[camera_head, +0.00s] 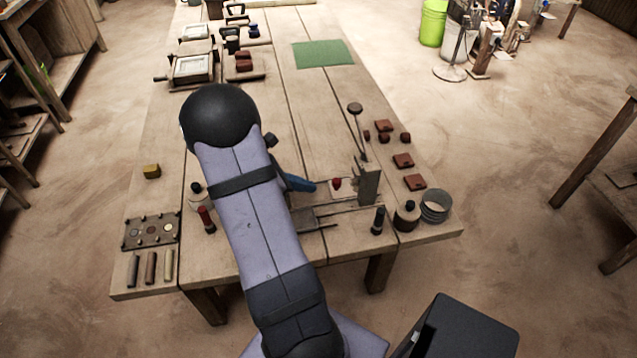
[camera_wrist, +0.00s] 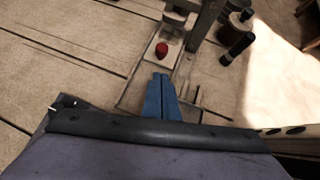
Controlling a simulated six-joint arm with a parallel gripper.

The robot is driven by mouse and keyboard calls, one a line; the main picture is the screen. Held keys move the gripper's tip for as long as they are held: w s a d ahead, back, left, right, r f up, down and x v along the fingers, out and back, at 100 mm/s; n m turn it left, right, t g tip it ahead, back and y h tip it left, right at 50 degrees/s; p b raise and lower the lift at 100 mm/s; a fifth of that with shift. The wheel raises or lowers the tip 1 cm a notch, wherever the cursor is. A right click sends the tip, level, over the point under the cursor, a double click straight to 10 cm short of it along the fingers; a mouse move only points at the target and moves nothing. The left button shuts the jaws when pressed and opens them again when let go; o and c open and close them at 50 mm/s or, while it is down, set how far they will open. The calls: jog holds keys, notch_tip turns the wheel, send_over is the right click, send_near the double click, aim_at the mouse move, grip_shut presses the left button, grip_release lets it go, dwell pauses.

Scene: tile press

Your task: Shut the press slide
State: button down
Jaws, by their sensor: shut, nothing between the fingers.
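The press (camera_head: 368,186) stands near the front right of the table, with an upright post and a tall lever ending in a round knob (camera_head: 355,107). Its slide is a pale plate (camera_head: 347,190) with a red knob (camera_head: 337,183); how far the slide is in is hard to tell. My gripper (camera_head: 312,187) has blue fingers, shut and empty, just left of the red knob. In the wrist view my gripper (camera_wrist: 160,76) points at the red knob (camera_wrist: 161,50), with a small gap in the picture; contact is not visible. My arm hides part of the press's left side.
A dark cylinder (camera_head: 378,220), a round jar (camera_head: 406,216) and a metal ring tin (camera_head: 434,207) stand right of the press. Several brown tiles (camera_head: 403,161) lie behind them. A red-topped bottle (camera_head: 206,219) stands left of my arm. A green mat (camera_head: 323,54) lies farther back.

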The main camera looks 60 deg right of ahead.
jog(key=v, duration=0.8)
jog(key=shift+f, duration=0.1)
jog(key=s+a+r+m+t+y+p, duration=0.2)
jog(key=a+r+m+y+p, duration=0.15)
jog(key=a, duration=0.65)
jog(key=s+a+r+m+t+y+p, duration=0.1)
jog(key=s+a+r+m+y+p, duration=0.3)
jog(key=a, duration=0.7)
jog(key=a+m+t+y+p, duration=0.1)
jog(key=a+m+t+p, duration=0.3)
jog(key=a, duration=0.6)
notch_tip(320, 180, down, 24)
jog(key=g+b, duration=0.2)
jog(key=b, duration=2.3)
jog(key=shift+r, duration=0.2)
